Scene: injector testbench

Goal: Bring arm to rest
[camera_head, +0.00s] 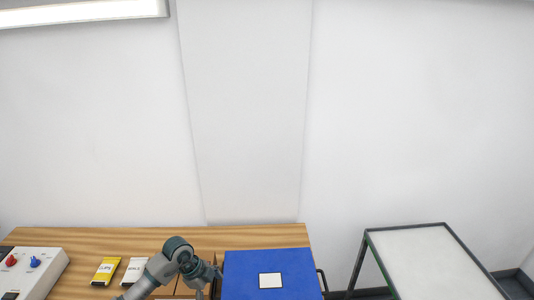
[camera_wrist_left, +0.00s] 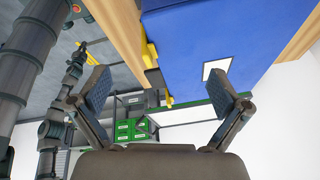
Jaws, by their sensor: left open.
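My left arm comes in low in the head view, with its gripper (camera_head: 210,279) at the bottom edge beside the left side of a blue case. In the left wrist view my left gripper (camera_wrist_left: 157,88) has its two fingers spread apart, with nothing between them. The blue case (camera_head: 240,270) has a white label on its top and sits on the wooden bench (camera_head: 110,240). It also fills the upper middle of the left wrist view (camera_wrist_left: 190,45), beyond the fingers. I cannot make out my right gripper in either view.
A control box (camera_head: 38,268) with red and blue knobs, a yellow packet (camera_head: 106,271) and a white packet (camera_head: 134,270) are left of my arm. A separate table (camera_head: 430,260) stands right. Green bins (camera_wrist_left: 132,130) on a shelf show in the wrist view.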

